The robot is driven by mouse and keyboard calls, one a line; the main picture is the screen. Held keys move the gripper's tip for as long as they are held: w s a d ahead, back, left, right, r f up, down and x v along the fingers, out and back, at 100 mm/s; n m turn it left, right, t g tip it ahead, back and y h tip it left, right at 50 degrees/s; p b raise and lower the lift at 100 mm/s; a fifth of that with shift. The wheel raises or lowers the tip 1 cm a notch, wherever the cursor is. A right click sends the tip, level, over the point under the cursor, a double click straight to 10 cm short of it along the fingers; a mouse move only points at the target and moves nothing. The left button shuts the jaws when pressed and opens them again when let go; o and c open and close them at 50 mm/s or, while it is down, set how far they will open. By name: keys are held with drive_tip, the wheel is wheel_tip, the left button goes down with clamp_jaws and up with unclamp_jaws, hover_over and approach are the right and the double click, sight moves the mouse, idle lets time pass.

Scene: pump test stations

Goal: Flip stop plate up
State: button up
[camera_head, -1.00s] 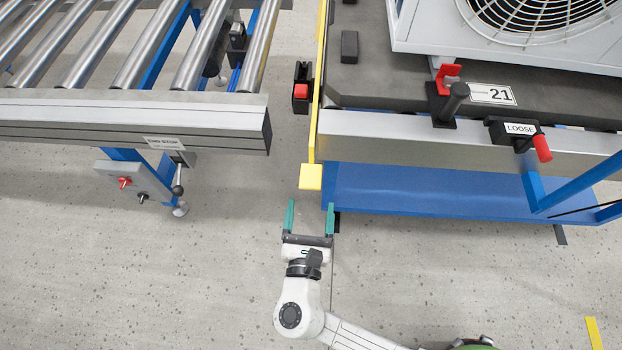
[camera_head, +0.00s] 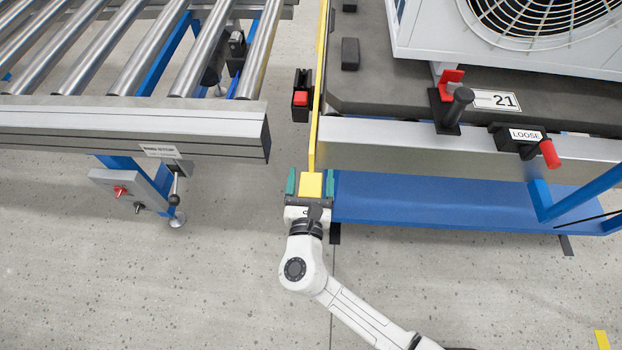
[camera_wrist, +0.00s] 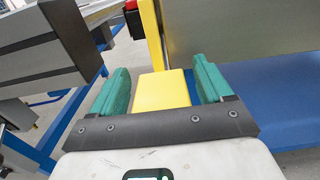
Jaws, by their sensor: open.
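The stop plate is a long yellow strip (camera_head: 318,110) along the left edge of the cart, with a yellow square tab (camera_head: 311,185) at its near end. In the wrist view the yellow tab (camera_wrist: 162,91) lies between the two green fingers, and the upright yellow strip (camera_wrist: 152,35) rises beyond it. My gripper (camera_head: 311,183) is open, with one finger on each side of the tab. In the wrist view my gripper (camera_wrist: 163,88) shows gaps between tab and fingers, the right one narrow.
A roller conveyor (camera_head: 130,130) stands to the left, with a control box (camera_head: 130,190) below it. The cart (camera_head: 430,150) carries a fan unit (camera_head: 500,60), a red-and-black clamp (camera_head: 450,100) and a red handle (camera_head: 549,153) by a LOOSE label. A black block with a red button (camera_head: 301,97) sits left of the strip.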

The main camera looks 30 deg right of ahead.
drive_tip(key=c, duration=1.5)
drive_tip(key=shift+r, duration=0.15)
clamp_jaws()
